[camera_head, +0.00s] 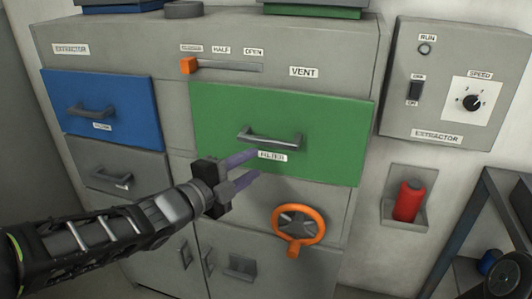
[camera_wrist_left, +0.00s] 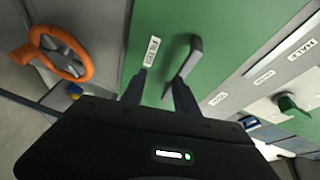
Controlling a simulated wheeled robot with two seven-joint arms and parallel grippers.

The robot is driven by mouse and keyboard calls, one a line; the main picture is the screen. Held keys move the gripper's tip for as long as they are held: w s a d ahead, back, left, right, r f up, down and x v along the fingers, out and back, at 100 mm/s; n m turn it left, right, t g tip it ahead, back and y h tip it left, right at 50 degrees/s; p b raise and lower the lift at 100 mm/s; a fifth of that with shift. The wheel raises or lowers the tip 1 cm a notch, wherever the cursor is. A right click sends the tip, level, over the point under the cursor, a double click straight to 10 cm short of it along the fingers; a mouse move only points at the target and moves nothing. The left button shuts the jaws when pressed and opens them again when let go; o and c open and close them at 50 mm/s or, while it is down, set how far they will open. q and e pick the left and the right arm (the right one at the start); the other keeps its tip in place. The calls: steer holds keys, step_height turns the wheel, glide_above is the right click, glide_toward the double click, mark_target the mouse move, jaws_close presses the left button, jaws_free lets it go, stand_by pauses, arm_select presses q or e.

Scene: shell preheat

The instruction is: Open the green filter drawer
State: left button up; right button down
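The green filter drawer (camera_head: 330,120) sits flush in the grey cabinet, with a grey bar handle (camera_head: 270,137) on its front and a FILTER label below it. My left gripper (camera_head: 248,167) is open in front of the drawer, just below and left of the handle, with nothing between its fingers. In the left wrist view the handle (camera_wrist_left: 188,60) stands beyond the two spread fingertips (camera_wrist_left: 157,84), and the green front (camera_wrist_left: 240,40) fills much of the picture. My right gripper is in neither view.
An orange valve wheel (camera_head: 299,226) juts out below the green drawer. A blue drawer (camera_head: 100,108) is at the left. An orange vent slider (camera_head: 188,65) is above. The extractor control box (camera_head: 448,85) and a red object (camera_head: 409,201) in a wall holder are at the right.

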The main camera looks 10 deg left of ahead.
mark_target(265, 144)
arm_select(q)
steer(key=r, duration=0.1)
steer(key=s+r+m, duration=0.1)
steer(key=r+m, duration=0.1)
steer(key=shift+s+a+r+t+h, duration=0.15)
steer(key=shift+s+a+t+h, duration=0.1)
steer(key=shift+s+t+h, duration=0.05)
steer(key=x, duration=0.8)
steer(key=shift+s, duration=0.1)
steer(key=shift+c, duration=0.4)
jaws_close()
stand_by(0.8)
